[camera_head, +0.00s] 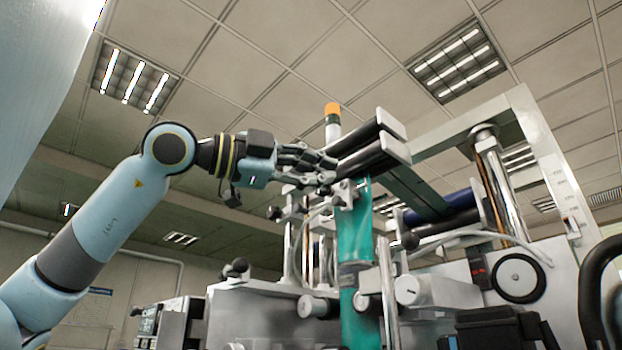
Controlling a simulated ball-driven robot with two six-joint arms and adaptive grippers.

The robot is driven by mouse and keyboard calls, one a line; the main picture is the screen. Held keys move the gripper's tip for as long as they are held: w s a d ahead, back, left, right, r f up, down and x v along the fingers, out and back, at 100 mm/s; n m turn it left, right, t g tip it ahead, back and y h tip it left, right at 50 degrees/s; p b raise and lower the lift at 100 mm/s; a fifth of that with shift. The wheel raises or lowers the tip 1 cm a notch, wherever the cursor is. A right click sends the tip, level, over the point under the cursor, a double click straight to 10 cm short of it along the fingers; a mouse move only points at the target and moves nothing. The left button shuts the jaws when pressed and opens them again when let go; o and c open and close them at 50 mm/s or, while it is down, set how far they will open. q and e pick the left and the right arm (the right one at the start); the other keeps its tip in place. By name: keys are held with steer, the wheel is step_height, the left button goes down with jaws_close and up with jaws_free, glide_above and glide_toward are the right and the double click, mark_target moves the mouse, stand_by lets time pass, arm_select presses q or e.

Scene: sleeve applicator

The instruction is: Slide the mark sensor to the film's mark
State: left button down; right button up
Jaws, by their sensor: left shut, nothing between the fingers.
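The green film (357,235) hangs as a vertical strip down the middle of the machine. A small light metal block with dark knobs (345,193) sits at the film's upper part; it looks like the mark sensor's mount, but I cannot tell for sure. A darker band crosses the film lower down; I cannot tell whether it is the mark. My left gripper (326,168) reaches in from the left, fingers shut and empty, just above and left of the block, near the black rollers. Whether it touches the block is unclear. My right gripper is out of view.
Black rollers with pale end plates (372,150) stand right beside my left fingers. An orange-topped signal light (332,118) rises behind them. A frame with a chrome post (497,180) and a blue roller (450,206) fill the right. Open air lies left of the machine, above its base.

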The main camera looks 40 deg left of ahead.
mark_target(340, 190)
arm_select(q)
steer(key=f+p+x, duration=0.1)
steer(key=p+x, duration=0.5)
steer(key=x, duration=0.1)
steer(key=a+b, duration=0.2)
steer(key=a, duration=0.1)
steer(key=shift+a, duration=0.4)
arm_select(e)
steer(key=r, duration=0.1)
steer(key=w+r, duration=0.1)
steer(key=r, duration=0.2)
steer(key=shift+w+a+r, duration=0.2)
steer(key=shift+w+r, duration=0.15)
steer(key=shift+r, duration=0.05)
arm_select(q)
steer(key=shift+w, duration=0.1)
